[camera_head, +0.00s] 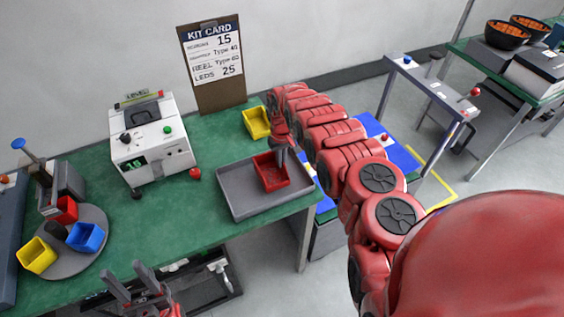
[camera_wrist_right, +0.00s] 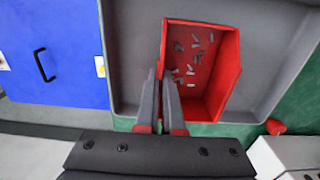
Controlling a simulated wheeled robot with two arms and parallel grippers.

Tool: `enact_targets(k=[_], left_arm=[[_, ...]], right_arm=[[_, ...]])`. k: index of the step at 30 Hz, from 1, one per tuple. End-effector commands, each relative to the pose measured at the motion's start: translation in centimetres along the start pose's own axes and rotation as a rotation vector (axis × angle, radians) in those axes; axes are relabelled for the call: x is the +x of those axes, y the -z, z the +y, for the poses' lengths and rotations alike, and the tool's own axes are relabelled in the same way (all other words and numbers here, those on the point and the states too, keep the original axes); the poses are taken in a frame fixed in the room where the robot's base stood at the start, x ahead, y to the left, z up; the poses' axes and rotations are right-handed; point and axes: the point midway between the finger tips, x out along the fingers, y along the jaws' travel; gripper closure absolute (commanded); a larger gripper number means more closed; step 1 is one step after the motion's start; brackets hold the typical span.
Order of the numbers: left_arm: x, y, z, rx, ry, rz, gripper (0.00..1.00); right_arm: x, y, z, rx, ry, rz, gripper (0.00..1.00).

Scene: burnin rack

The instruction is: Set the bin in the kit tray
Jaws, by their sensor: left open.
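The red bin (camera_head: 271,178) is within the outline of the grey kit tray (camera_head: 238,203) at the right end of the green bench. Whether its base touches the tray floor is hard to tell. In the right wrist view the bin (camera_wrist_right: 215,103) holds several small grey parts, and the tray (camera_wrist_right: 135,60) is around it. My right gripper (camera_head: 281,150) reaches down at the bin; in the wrist view its fingers (camera_wrist_right: 161,85) are closed on the bin's side wall, one on each side. My left gripper (camera_head: 140,282) is open and empty at the bottom left, in front of the bench.
A yellow bin (camera_head: 256,122) stands behind the tray. A round grey turntable (camera_head: 88,262) at the left carries red, blue and yellow bins. A white machine (camera_head: 150,143) and a kit card board (camera_head: 214,65) stand at the back. The bench middle is clear.

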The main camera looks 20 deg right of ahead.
Motion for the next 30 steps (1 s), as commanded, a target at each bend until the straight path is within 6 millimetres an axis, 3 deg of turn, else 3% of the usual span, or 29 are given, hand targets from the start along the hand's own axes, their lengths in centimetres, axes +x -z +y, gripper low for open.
enact_targets(k=[5,15,21,30], left_arm=[[0.4,0.1,0.0,0.0,0.0,0.0,0.5],[0.0,0.0,0.0,0.0,0.0,0.0,0.5],[0.1,0.0,0.0,0.0,0.0,0.0,0.5],[0.3,0.1,0.0,0.0,0.0,0.0,0.5]], right_arm=[[1.4,-0.2,0.1,0.003,0.0,-0.005,1.0],[1.8,-0.2,0.1,0.003,-0.001,-0.004,1.0],[1.7,-0.2,0.1,0.003,-0.001,-0.004,0.66],[1.4,-0.2,0.1,0.003,-0.001,-0.003,0.66]])
